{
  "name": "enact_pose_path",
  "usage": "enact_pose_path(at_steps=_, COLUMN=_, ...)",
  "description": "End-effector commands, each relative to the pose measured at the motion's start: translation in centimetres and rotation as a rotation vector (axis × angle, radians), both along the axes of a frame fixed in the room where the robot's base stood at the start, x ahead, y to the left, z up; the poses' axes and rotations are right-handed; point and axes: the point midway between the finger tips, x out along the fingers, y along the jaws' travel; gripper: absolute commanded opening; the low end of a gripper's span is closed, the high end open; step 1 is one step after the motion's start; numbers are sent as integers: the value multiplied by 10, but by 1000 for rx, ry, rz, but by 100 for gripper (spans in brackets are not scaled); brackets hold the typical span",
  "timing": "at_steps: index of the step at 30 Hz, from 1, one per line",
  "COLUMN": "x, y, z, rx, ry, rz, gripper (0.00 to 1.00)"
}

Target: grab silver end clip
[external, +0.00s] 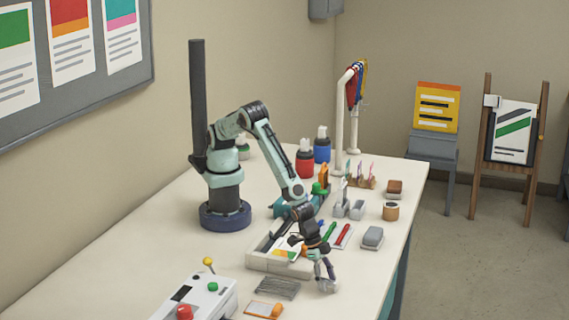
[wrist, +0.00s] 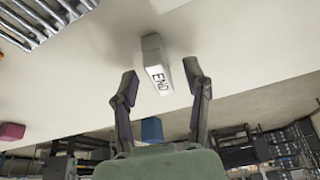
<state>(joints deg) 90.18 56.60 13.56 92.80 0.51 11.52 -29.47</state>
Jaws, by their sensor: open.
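The silver end clip (wrist: 157,72), a small pale block marked "END", lies on the table in the wrist view. It sits between and just ahead of my open fingers (wrist: 161,71), with a visible gap at the sides. Whether the fingers reach down around it is hard to tell. In the external view my gripper (external: 325,277) is low over the front edge of the table, beside the grey slatted rack. The clip is hard to separate from the fingertips there.
The grey slatted rack (external: 278,288) lies left of my gripper and also shows in the wrist view (wrist: 48,22). A shallow white tray (external: 262,262) is behind it. The control box (external: 200,297) is front left. The table edge is close.

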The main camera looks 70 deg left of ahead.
Motion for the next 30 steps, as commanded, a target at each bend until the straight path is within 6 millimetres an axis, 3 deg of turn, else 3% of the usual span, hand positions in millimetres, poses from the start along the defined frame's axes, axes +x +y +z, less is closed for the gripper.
enact_pose_path(at_steps=9, x=2, y=-2, z=-5, rx=-1, ry=-1, rz=0, gripper=48)
enact_pose_path(at_steps=11, x=2, y=-2, z=-5, rx=-1, ry=0, rz=1, gripper=32)
enact_pose_path(at_steps=14, x=2, y=-2, z=-5, rx=-1, ry=-1, rz=0, gripper=1)
enact_pose_path(at_steps=26, x=2, y=-2, z=-4, rx=-1, ry=0, rz=1, gripper=0)
enact_pose_path(at_steps=30, x=2, y=-3, z=5, rx=-4, ry=0, rz=1, gripper=0)
